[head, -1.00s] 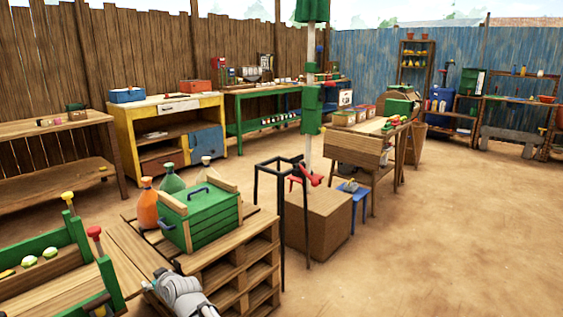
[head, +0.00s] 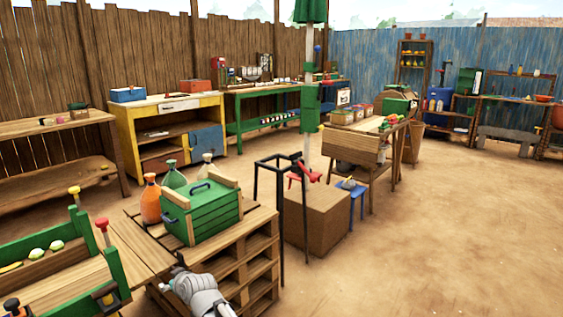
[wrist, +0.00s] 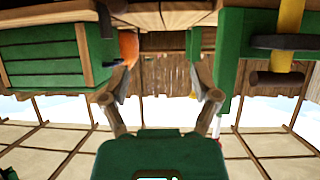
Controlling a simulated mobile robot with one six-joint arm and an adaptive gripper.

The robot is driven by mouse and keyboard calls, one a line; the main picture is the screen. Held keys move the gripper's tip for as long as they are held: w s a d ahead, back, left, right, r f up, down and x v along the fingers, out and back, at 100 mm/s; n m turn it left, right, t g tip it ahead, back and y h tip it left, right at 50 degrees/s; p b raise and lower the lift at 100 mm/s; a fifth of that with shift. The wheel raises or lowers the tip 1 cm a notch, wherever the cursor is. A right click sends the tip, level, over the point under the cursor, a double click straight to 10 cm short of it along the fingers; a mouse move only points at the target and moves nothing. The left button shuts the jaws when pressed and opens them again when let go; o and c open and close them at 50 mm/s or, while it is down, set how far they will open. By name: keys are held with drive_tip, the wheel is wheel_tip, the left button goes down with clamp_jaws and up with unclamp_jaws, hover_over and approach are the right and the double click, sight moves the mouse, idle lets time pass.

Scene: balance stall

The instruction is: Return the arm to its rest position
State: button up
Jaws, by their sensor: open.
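My gripper (wrist: 163,88) shows in the wrist view with its two fingers spread apart and nothing between them. Part of my grey-white arm (head: 200,293) reaches in at the bottom of the head view, in front of the wooden pallet stand. The green crate (head: 212,222) with wooden corner posts stands on that stand (head: 262,240). The crate also shows at the upper left of the wrist view (wrist: 40,55), left of my fingers and apart from them. My fingertips are not clear in the head view.
A green-ended wooden rack (head: 85,245) with red and yellow knobs stands at the left front. An orange bottle (head: 151,205) and other bottles stand behind the crate. A black metal frame (head: 281,205) and a brown box (head: 315,222) are to the right. The dirt floor at right is clear.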

drive_tip(key=d+f+m+g+h, duration=0.2)
drive_tip(key=d+f+h, duration=0.15)
drive_tip(key=d, duration=0.95)
drive_tip(key=d+f+m+g+h, duration=0.15)
drive_tip(key=d+f, duration=0.25)
drive_tip(key=d, duration=0.9)
drive_tip(key=s+d+f+m+g+h, duration=0.15)
drive_tip(key=s+d, duration=0.25)
drive_tip(key=d, duration=0.4)
drive_tip(key=s+d+f+m+g+h+b, duration=0.1)
drive_tip(key=s+d+m+g, duration=0.2)
drive_tip(key=d, duration=0.4)
drive_tip(key=s+d+f+m+h, duration=0.1)
drive_tip(key=s+d+m+h, duration=0.1)
drive_tip(key=s+d, duration=0.45)
wheel_tip(320, 180, up, 38)
drive_tip(key=w+d+p, duration=0.1)
drive_tip(key=p, duration=3.7)
drive_tip(key=shift+d+r, duration=0.15)
drive_tip(key=shift+d, duration=0.2)
drive_tip(key=shift+y, duration=0.25)
